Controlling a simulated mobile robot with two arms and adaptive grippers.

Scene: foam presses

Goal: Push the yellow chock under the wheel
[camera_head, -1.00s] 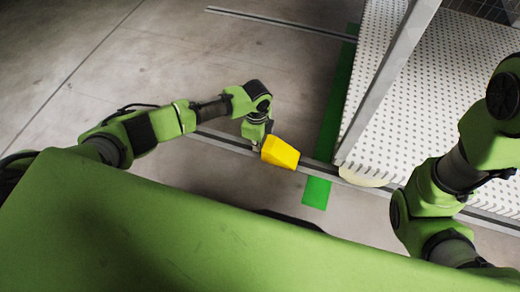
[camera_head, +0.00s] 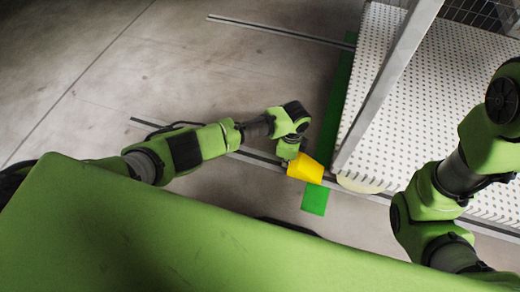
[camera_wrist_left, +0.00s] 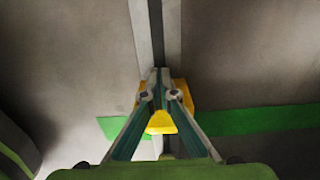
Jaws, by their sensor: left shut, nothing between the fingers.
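The yellow chock (camera_head: 306,168) sits on the floor rail, over the green strip, just left of the wheel. The pale cream wheel (camera_head: 359,185) shows partly below the corner of the white perforated cart; a small gap seems to separate it from the chock. My left gripper (camera_head: 289,158) is at the chock's left side, pointing down. In the left wrist view its fingers (camera_wrist_left: 160,82) are shut in front of the chock (camera_wrist_left: 181,92), against or very close to it, with nothing between them. Contact cannot be told for sure. My right gripper is out of view.
The cart's white perforated deck (camera_head: 420,110) and grey upright post (camera_head: 388,85) stand right of the chock. A green floor strip (camera_head: 314,199) crosses the rail (camera_head: 255,154). A second rail (camera_head: 270,28) lies farther back. The concrete floor at left is clear.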

